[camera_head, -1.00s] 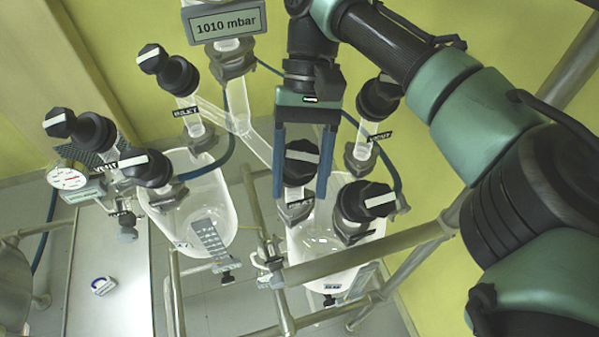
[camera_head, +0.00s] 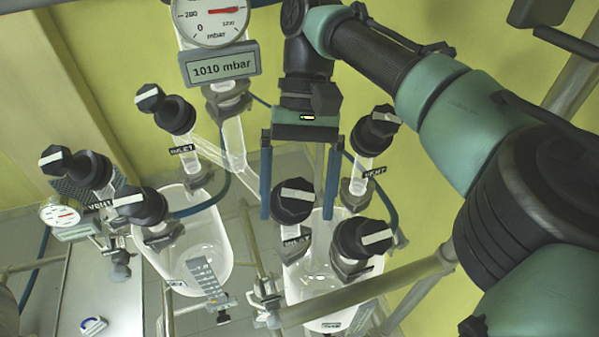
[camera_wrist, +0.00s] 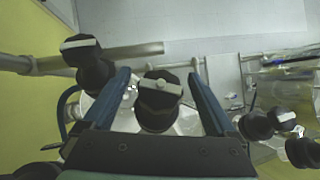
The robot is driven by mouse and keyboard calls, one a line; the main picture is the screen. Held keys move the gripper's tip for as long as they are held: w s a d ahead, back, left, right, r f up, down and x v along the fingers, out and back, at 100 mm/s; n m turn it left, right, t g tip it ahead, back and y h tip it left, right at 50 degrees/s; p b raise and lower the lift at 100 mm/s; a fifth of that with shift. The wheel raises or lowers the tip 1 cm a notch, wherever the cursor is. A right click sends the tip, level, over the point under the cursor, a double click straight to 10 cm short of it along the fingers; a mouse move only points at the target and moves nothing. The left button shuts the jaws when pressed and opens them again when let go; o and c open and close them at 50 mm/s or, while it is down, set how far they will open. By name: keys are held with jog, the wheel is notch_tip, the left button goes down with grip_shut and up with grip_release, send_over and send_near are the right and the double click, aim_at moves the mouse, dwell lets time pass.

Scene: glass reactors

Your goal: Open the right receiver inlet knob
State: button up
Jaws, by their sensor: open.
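The right receiver inlet knob (camera_head: 293,200) is black with a white bar across its top, above a partly hidden INLET label on the right glass receiver (camera_head: 300,268). My gripper (camera_head: 297,217) is open, its two blue fingers pointing down, one on each side of the knob. The head view shows a gap between the left finger and the knob; contact on the right is unclear. In the wrist view the knob (camera_wrist: 158,100) sits between the open fingers (camera_wrist: 158,74), with its white bar roughly crosswise and slightly tilted. Space shows on both sides there.
A black knob (camera_head: 362,239) is close at the right, and the right VENT knob (camera_head: 375,130) stands behind it. The left receiver (camera_head: 205,250) has its own knobs. A pressure display (camera_head: 220,66) reads 1010 mbar. Metal rails (camera_head: 370,288) cross in front.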

aim_at(299, 191)
jog(key=shift+v, duration=2.4)
